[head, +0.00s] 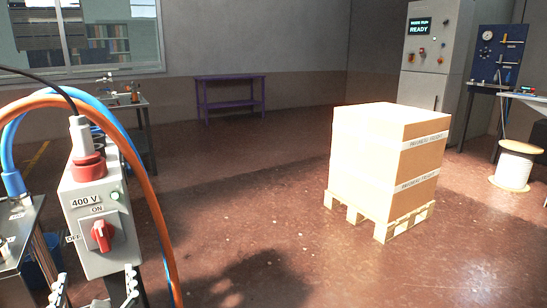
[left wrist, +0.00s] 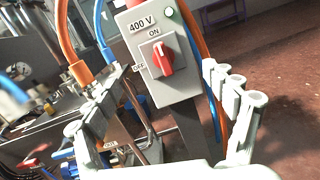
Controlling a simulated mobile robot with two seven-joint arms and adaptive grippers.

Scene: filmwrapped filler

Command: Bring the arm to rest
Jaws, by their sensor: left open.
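My left gripper (head: 95,290) is at the lower left of the head view, in front of the grey 400 V switch box (head: 90,258). In the left wrist view its two fingers (left wrist: 163,70) are spread wide, with the box seen between and beyond them. The gripper is open and holds nothing; the fingers appear apart from the knob. The red rotary knob (head: 102,235) stands roughly upright, toward the ON label, and it also shows in the left wrist view (left wrist: 162,58). A small green lamp (head: 115,196) is at the box's upper right. My right gripper is not in view.
Orange and blue hoses (head: 150,200) loop beside the box, and a red plug (head: 88,165) sits on top. A wrapped carton stack (head: 365,160) stands on a pallet (head: 386,228) at right. A cabinet screen (head: 419,27) reads READY. The middle floor is clear.

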